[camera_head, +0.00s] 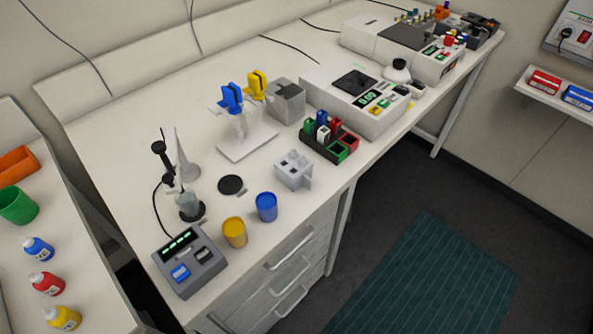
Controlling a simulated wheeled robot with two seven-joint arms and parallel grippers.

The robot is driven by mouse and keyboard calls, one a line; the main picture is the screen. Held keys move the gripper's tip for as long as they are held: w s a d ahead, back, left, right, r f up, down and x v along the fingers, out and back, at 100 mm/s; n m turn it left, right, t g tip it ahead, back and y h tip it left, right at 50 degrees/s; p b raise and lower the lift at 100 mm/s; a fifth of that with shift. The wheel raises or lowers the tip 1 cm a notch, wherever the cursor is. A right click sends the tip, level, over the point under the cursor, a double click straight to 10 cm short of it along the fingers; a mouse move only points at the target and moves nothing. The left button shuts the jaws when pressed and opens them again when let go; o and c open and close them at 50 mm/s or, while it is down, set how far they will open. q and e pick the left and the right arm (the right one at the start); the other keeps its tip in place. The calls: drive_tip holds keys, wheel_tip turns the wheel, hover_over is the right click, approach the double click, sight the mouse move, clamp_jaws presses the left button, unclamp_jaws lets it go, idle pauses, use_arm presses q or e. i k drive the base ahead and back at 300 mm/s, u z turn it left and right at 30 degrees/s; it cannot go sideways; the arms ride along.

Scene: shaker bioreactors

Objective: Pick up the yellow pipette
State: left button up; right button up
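The yellow pipette (257,85) hangs upright on a pale pipette stand (243,130) toward the back of the white bench. Only its yellow upper part shows clearly; its lower part is hard to make out against the stand. The blue pipette (231,97) hangs on the same stand, just left of the yellow one and nearer to me. Neither of my grippers is in view.
A grey block (287,100) stands close right of the yellow pipette. A rack with coloured bins (329,139), a light grey holder (293,169), blue (266,207) and yellow (234,232) cups and a meter (189,260) stand nearer. Bare bench lies behind the stand.

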sight(259, 96)
drive_tip(key=k, duration=0.5)
drive_tip(key=z, duration=1.5)
drive_tip(key=i, duration=0.95)
drive_tip(key=u, duration=3.45)
